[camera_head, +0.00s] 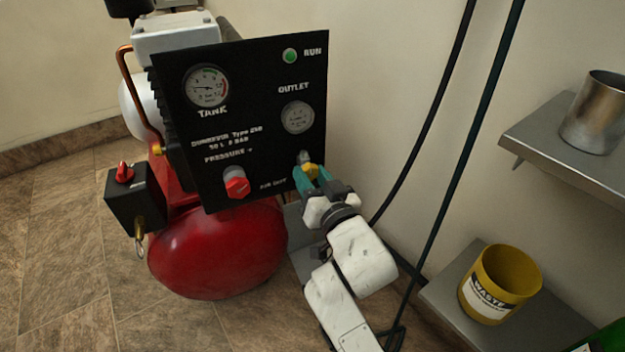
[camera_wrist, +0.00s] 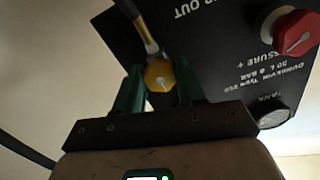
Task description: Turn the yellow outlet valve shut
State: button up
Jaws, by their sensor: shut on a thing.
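The yellow outlet valve (camera_head: 310,170) sits low on the right side of the black panel (camera_head: 240,125), below the outlet gauge (camera_head: 297,117). My gripper (camera_head: 310,178) reaches up to it from the lower right, with its teal fingers on either side of the yellow handle. In the wrist view the yellow handle (camera_wrist: 159,75) lies between the two green fingers (camera_wrist: 157,88), with a brass and grey fitting behind it. My gripper is shut on the handle. The inner contact faces are partly hidden.
A red pressure knob (camera_head: 237,186) is left of the valve; a red switch (camera_head: 124,172) is farther left. The red tank (camera_head: 220,250) is below the panel. Black hoses (camera_head: 477,130) hang to the right. Shelves at right hold a metal cup (camera_head: 594,113) and yellow waste bin (camera_head: 499,284).

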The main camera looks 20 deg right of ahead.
jog(key=shift+f, duration=0.3)
jog(key=o, duration=0.8)
jog(key=shift+c, duration=0.2)
jog(key=o, duration=0.3)
jog(key=shift+r, duration=0.2)
jog(key=s+p, duration=0.2)
jog(key=s, duration=0.9)
jog(key=shift+w, duration=0.1)
